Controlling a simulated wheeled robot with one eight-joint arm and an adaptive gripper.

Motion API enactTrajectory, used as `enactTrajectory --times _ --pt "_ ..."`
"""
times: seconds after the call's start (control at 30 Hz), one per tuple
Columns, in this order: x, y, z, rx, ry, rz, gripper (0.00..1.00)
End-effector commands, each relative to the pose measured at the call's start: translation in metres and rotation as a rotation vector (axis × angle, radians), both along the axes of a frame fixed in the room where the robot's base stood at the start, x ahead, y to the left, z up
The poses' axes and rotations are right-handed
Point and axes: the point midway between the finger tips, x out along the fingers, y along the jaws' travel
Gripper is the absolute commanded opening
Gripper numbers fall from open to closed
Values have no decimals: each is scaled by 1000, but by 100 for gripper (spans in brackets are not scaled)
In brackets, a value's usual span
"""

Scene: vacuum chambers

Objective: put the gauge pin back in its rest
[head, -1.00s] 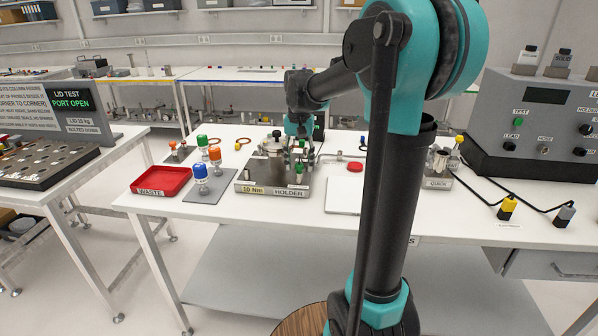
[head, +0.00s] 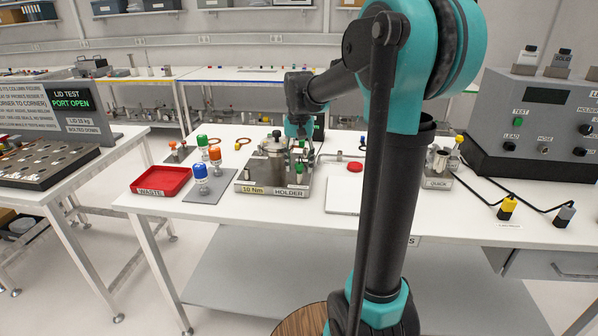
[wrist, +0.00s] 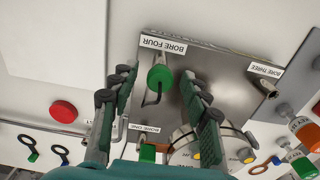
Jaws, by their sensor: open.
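A green-headed pin (wrist: 160,78), which I take to be the gauge pin, stands at the metal holder plate (wrist: 215,70) by the BORE FOUR label in the wrist view. In the head view its green head (head: 299,168) shows at the front right of the holder (head: 250,188). My gripper (wrist: 157,82) is open, one finger on each side of the green head, with gaps showing. A thin bent dark rod lies beside the head. I cannot tell which bore or socket is the rest. In the head view my gripper (head: 303,148) is small and partly hidden.
A metal cylinder with a dark knob (head: 274,146) stands on the holder, close to my gripper. A red waste tray (head: 161,181) and a grey mat with coloured-top parts (head: 209,188) are left. A white pad (head: 343,194) is right, partly behind my arm.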

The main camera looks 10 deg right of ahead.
Motion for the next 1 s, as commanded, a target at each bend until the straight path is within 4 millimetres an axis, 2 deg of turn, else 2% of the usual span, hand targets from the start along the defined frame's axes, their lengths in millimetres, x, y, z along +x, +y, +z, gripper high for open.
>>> enactTrajectory --times 0.07,0.4,0.47,0.73,1.0 --pt "0 0 0 0 0 0 47" --pt "0 0 0 0 0 0 6" --pt "0 0 0 0 0 0 0" --pt "0 0 1 0 0 0 0" --pt "0 0 9 0 0 0 0"
